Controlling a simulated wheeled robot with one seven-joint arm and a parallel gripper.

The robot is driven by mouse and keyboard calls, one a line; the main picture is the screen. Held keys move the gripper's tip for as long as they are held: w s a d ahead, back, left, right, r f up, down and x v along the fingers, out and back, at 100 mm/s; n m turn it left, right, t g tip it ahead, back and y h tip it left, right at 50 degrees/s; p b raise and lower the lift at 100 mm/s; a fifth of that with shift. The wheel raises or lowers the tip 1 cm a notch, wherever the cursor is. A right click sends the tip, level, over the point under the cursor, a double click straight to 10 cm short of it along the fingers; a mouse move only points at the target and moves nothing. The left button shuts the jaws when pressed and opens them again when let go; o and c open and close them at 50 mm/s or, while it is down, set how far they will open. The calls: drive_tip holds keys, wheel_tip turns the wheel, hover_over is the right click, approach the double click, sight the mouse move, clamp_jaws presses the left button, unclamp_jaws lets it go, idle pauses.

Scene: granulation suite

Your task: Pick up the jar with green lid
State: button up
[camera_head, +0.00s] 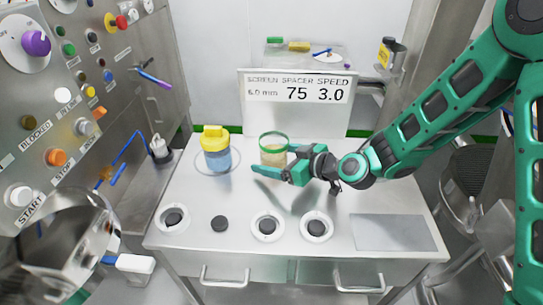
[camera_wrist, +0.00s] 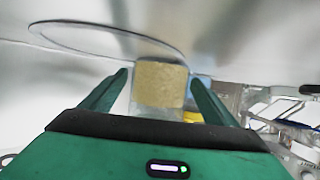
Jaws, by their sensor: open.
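The jar with green lid (camera_head: 273,155) stands upright on the white bench top in the head view. It is clear with beige contents and a green rim on top. My gripper (camera_head: 270,164) comes in from the right, with one finger in front of the jar. In the wrist view, the jar (camera_wrist: 160,84) shows between the two fingers of my gripper (camera_wrist: 158,77), which is open around it. Gaps show beside the jar there.
A blue jar with yellow lid (camera_head: 217,150) stands to the left. A sign (camera_head: 297,100) stands behind the jars. Several round black fittings (camera_head: 267,227) line the bench front. A grey plate (camera_head: 393,232) lies at right. A control panel (camera_head: 60,100) rises at left.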

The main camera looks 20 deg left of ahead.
sight(274, 147)
drive_tip(key=shift+c, duration=0.3)
drive_tip(key=c, duration=1.9)
drive_tip(key=shift+o, duration=0.2)
drive_tip(key=shift+r, duration=0.1)
drive_tip(key=shift+r, duration=0.7)
wheel_tip(274, 147, up, 3)
drive_tip(key=shift+f, duration=0.2)
drive_tip(key=s+a+r, duration=0.4)
drive_tip(key=s+r, duration=0.3)
drive_tip(key=s, duration=0.3)
drive_tip(key=shift+s+a, duration=0.15)
drive_tip(key=shift+s, duration=0.25)
